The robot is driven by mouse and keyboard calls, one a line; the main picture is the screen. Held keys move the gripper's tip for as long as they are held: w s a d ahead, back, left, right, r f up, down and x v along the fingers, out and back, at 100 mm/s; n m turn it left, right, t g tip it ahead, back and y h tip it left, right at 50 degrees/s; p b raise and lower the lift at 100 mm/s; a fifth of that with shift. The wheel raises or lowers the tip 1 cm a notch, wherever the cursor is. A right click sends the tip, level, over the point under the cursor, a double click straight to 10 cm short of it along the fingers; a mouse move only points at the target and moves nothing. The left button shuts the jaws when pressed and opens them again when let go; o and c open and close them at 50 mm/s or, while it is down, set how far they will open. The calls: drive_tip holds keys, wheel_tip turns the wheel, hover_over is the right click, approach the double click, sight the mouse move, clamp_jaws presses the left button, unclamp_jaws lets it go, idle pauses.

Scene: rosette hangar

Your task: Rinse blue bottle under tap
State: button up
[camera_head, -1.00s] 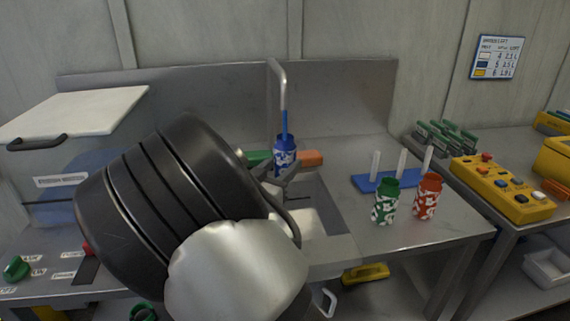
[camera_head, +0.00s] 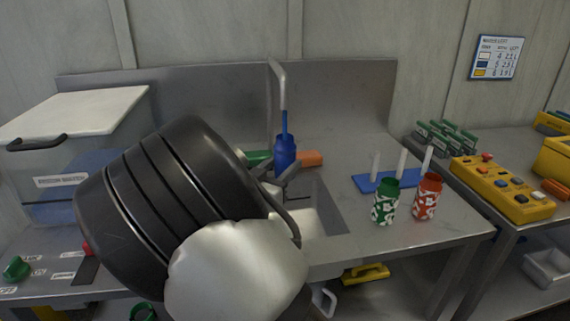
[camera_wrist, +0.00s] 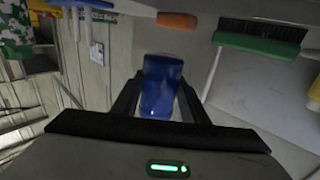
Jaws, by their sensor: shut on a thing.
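The blue bottle (camera_head: 285,154) is held upright over the sink basin (camera_head: 322,200), under the tap (camera_head: 281,84). A blue stream (camera_head: 284,122) runs from the spout down to the bottle's mouth. The bottle's side looks plain blue, with no white marks showing. My gripper (camera_head: 283,176) is shut on the bottle; in the wrist view the blue bottle (camera_wrist: 161,86) sits between the two dark fingers. My arm hides the left part of the sink.
A green bottle (camera_head: 384,204) and a red bottle (camera_head: 428,196), both with white patches, stand right of the sink near a blue rack (camera_head: 386,181) with white pegs. A yellow button box (camera_head: 502,188) is further right. A lidded bin (camera_head: 75,150) stands left.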

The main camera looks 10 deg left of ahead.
drive_tip(key=s+d+p, duration=0.2)
drive_tip(key=s+d, duration=0.1)
drive_tip(key=s, duration=0.5)
drive_tip(key=shift+s, duration=0.25)
idle(0.4)
idle(0.5)
